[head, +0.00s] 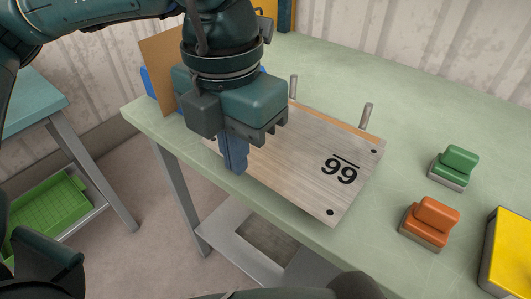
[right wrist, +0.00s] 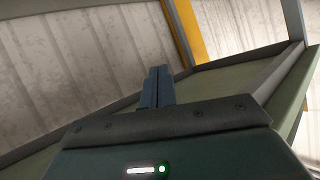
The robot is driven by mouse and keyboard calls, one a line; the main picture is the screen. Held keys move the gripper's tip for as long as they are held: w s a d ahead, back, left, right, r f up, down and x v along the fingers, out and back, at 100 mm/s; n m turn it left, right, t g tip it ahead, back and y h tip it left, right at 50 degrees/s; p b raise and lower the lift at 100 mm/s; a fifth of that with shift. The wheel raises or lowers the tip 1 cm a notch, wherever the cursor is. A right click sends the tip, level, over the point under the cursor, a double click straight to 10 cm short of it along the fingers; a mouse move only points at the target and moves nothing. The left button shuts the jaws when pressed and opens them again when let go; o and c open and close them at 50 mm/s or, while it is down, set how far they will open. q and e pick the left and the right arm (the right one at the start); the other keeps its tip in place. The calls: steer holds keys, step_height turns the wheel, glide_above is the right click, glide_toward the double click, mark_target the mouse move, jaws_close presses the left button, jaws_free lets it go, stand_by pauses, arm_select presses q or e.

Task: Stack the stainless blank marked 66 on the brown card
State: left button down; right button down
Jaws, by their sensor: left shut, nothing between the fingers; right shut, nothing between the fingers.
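The stainless blank (head: 285,155) lies flat near the table's front edge. Its black 66 with a bar reads upside down from here. A thin brown strip, seemingly the brown card (head: 352,127), shows under its far edge; the rest is hidden beneath it. Two grey upright pins stand at that far edge. My left gripper (head: 237,168) is shut and empty, pointing down at the blank's left end; I cannot tell whether it touches. My right gripper (right wrist: 157,90) is shut and empty in the right wrist view, away from the blank.
A brown sheet (head: 158,65) stands upright by a blue holder (head: 150,84) at the table's left end. A green block (head: 454,166), an orange block (head: 431,222) and a yellow object (head: 508,255) are at the right. A green crate (head: 45,215) sits low at left. The table's back is clear.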

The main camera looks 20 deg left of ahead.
mark_target(267, 176)
arm_select(q)
steer(key=w+d+f, duration=0.1)
steer(key=w+f, duration=0.2)
steer(key=f, duration=0.6)
steer(key=shift+w+f+p, duration=0.2)
steer(key=shift+f+p, duration=0.15)
steer(key=shift+p, duration=0.05)
steer(key=shift+w+d+f+b, duration=0.1)
steer(key=shift+w+d+b, duration=0.15)
steer(key=shift+w+b, duration=0.3)
steer(key=shift+w+d+f+b, duration=0.1)
steer(key=shift+w+d+b, duration=0.1)
steer(key=shift+w+b, duration=0.35)
steer(key=shift+w, duration=0.25)
steer(key=shift+r, duration=0.2)
